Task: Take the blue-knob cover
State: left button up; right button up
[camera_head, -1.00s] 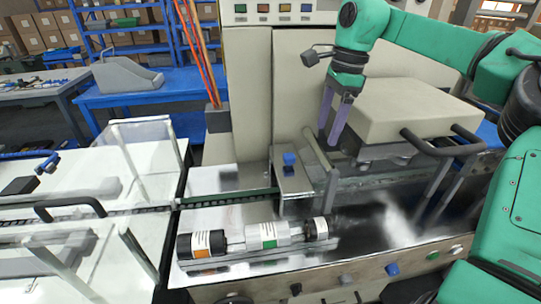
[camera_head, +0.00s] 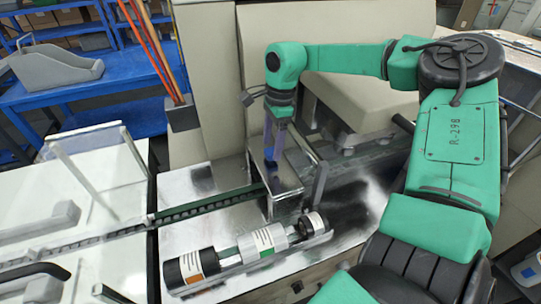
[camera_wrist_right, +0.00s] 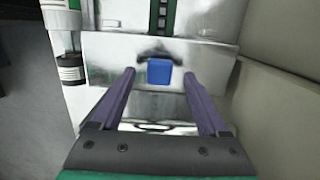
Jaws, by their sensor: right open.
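The blue-knob cover (camera_head: 286,182) is a shiny metal cover at the end of the green-edged channel, in front of the beige machine. Its blue knob (camera_wrist_right: 159,72) shows in the right wrist view, in line with the gap between my fingers. In the head view the knob is hidden or too small to make out behind the fingers. My right gripper (camera_head: 272,156) points down over the cover, with its purple fingers apart and nothing held. I cannot tell whether the fingertips reach down beside the knob. My left gripper is not in view.
A cylinder assembly with labelled rolls (camera_head: 246,248) lies in front of the cover. An upright metal bracket (camera_head: 319,184) stands close on the cover's right. The beige machine wall (camera_head: 211,85) rises behind, and a beige block (camera_head: 350,100) is to the right. Clear guards stand left.

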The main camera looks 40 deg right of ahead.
jog(key=shift+f, duration=0.85)
grip_shut()
jog(key=shift+w+r, duration=0.1)
dwell(0.6)
